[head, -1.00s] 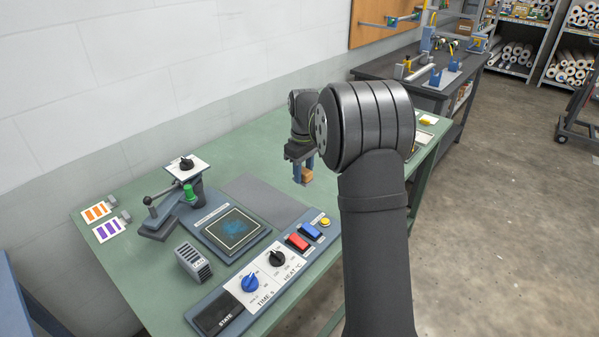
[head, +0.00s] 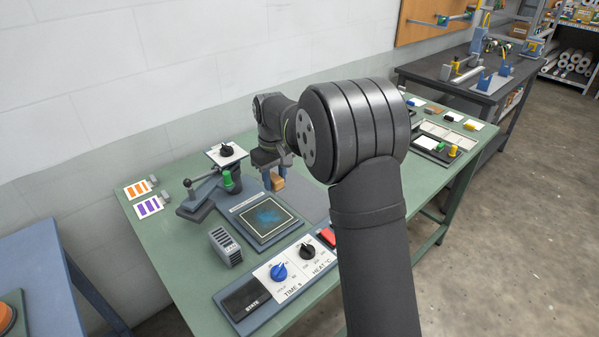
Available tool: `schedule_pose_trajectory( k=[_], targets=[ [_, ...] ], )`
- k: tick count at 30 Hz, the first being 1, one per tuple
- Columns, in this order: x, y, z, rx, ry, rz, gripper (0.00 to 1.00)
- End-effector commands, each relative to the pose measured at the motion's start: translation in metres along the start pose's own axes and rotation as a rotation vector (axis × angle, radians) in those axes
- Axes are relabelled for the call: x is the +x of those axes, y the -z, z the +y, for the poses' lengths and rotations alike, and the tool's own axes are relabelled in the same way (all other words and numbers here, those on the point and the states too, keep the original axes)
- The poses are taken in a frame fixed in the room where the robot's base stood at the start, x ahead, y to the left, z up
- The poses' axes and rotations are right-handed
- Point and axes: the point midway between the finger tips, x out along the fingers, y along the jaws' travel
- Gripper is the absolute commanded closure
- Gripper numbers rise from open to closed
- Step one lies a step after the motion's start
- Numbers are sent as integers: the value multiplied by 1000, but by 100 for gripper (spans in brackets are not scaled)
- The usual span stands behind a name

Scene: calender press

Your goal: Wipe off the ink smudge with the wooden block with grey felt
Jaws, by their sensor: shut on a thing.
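The ink smudge is a blue, cloudy patch (head: 266,215) on the dark, light-framed square plate of the press (head: 243,202). My gripper (head: 273,182) points down just beyond the plate's far right corner. It is shut on the small tan wooden block (head: 278,183). The block appears over or close to the grey mat beside the plate; I cannot tell whether it touches anything. The block is apart from the smudge in the picture. Its grey felt cannot be made out at this size.
The control panel (head: 290,268) with dials runs along the front. My arm hides part of the green table (head: 165,230).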

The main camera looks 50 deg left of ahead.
Motion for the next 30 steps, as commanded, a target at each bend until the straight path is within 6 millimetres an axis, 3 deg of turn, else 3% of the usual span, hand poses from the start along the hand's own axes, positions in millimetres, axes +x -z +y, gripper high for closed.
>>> schedule_pose_trajectory(
  k=[8,30],
  targets=[
    [13,1,-4,1,1,-2,83],
    [79,2,-9,-2,0,0,85]
  ],
)
